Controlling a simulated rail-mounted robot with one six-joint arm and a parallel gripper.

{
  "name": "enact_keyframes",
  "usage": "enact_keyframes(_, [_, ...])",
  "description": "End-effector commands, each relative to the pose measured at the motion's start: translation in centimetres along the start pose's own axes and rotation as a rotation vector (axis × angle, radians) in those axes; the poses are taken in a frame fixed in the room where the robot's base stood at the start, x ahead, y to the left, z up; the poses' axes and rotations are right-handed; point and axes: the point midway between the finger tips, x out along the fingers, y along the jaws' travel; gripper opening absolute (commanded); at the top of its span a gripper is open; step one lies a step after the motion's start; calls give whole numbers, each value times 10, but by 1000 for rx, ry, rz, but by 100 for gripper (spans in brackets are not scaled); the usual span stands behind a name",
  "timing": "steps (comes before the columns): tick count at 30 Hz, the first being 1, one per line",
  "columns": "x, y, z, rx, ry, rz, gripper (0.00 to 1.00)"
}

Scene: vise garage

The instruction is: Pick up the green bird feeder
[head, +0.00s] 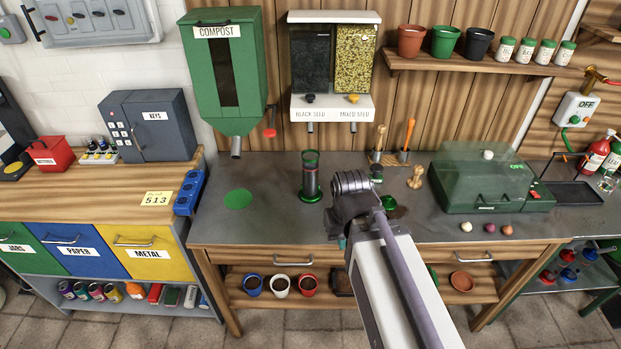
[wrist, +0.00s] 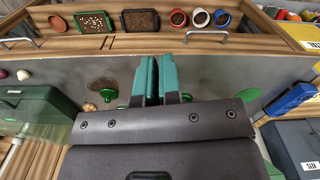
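The green bird feeder (head: 310,181) stands upright on the grey workbench top. It is a clear-grey tube with a green cap and a green round base. My gripper is hidden behind my own arm in the head view, just right of the feeder. In the wrist view my gripper (wrist: 157,80) shows two teal fingers close together with only a thin dark gap. Nothing shows between them. The feeder is mostly or wholly hidden behind the gripper body in the wrist view.
A green disc (head: 238,198) lies left of the feeder. The seed dispenser (head: 333,103) and compost bin (head: 225,75) hang behind. Bench space in front of the feeder is clear.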

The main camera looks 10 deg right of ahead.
Motion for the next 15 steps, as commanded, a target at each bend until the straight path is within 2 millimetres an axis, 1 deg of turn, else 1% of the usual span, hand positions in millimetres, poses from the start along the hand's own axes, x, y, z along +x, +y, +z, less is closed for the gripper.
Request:
enact_keyframes(1, [0, 0, 0, 0, 0, 0, 10])
enact_keyframes(2, [0, 0, 0, 0, 0, 0, 12])
enact_keyframes(15, [0, 0, 0, 0, 0, 0, 55])
